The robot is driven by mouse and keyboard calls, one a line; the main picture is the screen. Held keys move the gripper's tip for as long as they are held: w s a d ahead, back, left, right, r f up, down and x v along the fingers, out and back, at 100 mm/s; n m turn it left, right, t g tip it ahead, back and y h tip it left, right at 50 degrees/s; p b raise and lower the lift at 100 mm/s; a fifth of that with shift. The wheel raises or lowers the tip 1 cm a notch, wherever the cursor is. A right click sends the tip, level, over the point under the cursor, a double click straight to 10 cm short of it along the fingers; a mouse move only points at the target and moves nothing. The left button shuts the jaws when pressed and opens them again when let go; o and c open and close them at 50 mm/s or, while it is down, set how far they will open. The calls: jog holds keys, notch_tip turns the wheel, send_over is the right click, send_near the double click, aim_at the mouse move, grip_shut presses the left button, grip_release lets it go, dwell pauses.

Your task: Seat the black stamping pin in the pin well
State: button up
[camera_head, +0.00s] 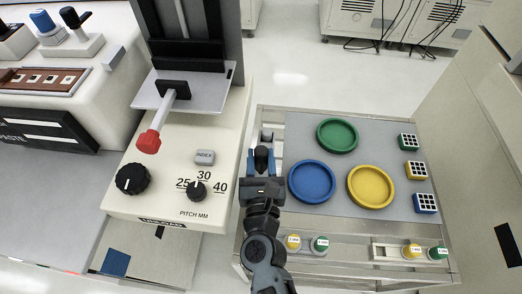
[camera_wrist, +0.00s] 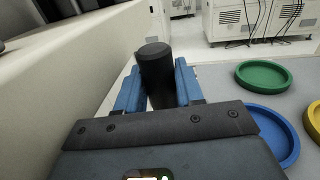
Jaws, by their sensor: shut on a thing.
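My gripper (camera_head: 261,161) is over the left edge of the cart, beside the cream machine. It is shut on the black stamping pin (camera_wrist: 157,66), which stands upright between the two blue fingers in the wrist view. The pin also shows as a dark shape between the fingertips in the head view (camera_head: 261,157). Its lower end is hidden by the gripper. I cannot make out the pin well in either view. A small grey fitting (camera_head: 267,136) shows just beyond the fingertips; I cannot tell what it is.
The cart top (camera_head: 300,136) carries a green dish (camera_head: 337,135), a blue dish (camera_head: 311,181) and a yellow dish (camera_head: 370,187). Several patterned cubes (camera_head: 417,170) line its right side. Small labelled jars (camera_head: 319,245) stand along its front. The machine (camera_head: 205,125) with a red-tipped lever (camera_head: 148,142) rises close on the left.

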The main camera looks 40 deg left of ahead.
aim_at(261, 174)
dwell(0.4)
notch_tip(261, 174, down, 5)
jog(key=b, duration=0.5)
jog(key=shift+r, duration=0.1)
dwell(1.0)
jog(key=shift+f+b, duration=1.55)
jog(key=shift+b, duration=0.3)
jog(key=shift+f, duration=0.15)
jog(key=shift+f+b, duration=0.3)
jog(key=shift+b, duration=0.15)
jog(key=shift+f+b, duration=1.05)
jog(key=shift+b, duration=0.05)
jog(key=o, duration=1.1)
